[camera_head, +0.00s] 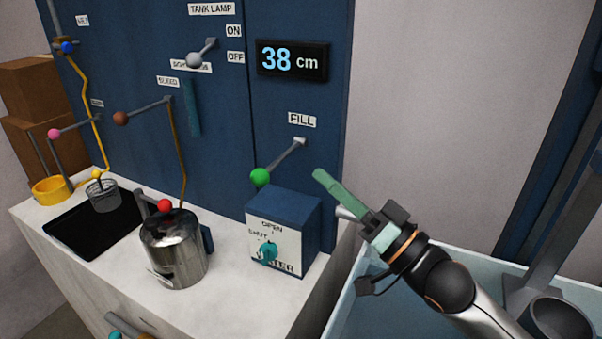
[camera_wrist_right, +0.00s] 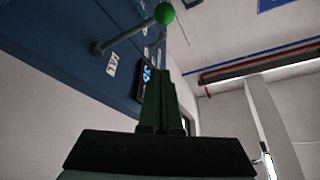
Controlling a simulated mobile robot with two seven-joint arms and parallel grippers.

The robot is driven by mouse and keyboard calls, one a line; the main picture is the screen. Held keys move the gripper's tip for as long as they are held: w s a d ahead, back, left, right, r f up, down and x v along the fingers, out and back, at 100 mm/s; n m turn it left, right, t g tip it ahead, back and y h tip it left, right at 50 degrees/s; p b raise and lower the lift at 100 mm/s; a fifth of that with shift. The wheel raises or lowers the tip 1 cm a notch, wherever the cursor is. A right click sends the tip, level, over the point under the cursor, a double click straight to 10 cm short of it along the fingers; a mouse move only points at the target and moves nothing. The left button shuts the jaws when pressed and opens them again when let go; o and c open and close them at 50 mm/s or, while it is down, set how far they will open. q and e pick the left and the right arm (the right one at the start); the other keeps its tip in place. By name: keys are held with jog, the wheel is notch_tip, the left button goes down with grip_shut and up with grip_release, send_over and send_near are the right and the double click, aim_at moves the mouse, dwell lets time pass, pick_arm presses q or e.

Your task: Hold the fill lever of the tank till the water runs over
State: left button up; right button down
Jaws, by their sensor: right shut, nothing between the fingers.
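The fill lever is a grey rod with a green ball knob (camera_head: 260,177), under the FILL label on the blue panel (camera_head: 225,130). The knob also shows in the right wrist view (camera_wrist_right: 165,13), beyond the fingertips. My right gripper (camera_head: 320,175) is shut and empty, to the right of the knob and apart from it. The display (camera_head: 292,60) reads 38 cm. The water box (camera_head: 283,230) below the lever has a teal knob (camera_head: 267,252) beside the SHUT and OPEN marks. My left gripper is not in view. No running water shows.
A metal pot (camera_head: 174,250) with a red-knobbed lever stands on the white counter (camera_head: 90,285). A black sink (camera_head: 95,225) and a yellow ring (camera_head: 52,190) lie left. Other levers and yellow tubes line the panel. A pale blue bin (camera_head: 390,315) is at lower right.

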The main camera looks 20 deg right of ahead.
aim_at(281, 159)
jog(key=p+x, duration=0.2)
jog(key=x, duration=0.8)
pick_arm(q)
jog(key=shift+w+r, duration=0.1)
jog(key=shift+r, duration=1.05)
pick_arm(e)
jog(key=shift+s+a+f, duration=0.25)
jog(key=shift+a+f, duration=0.05)
jog(key=shift+f, duration=0.25)
jog(key=shift+s+a+f, duration=0.3)
jog(key=shift+f, duration=0.3)
jog(key=shift+s+a+f, duration=0.25)
jog(key=shift+f, duration=0.3)
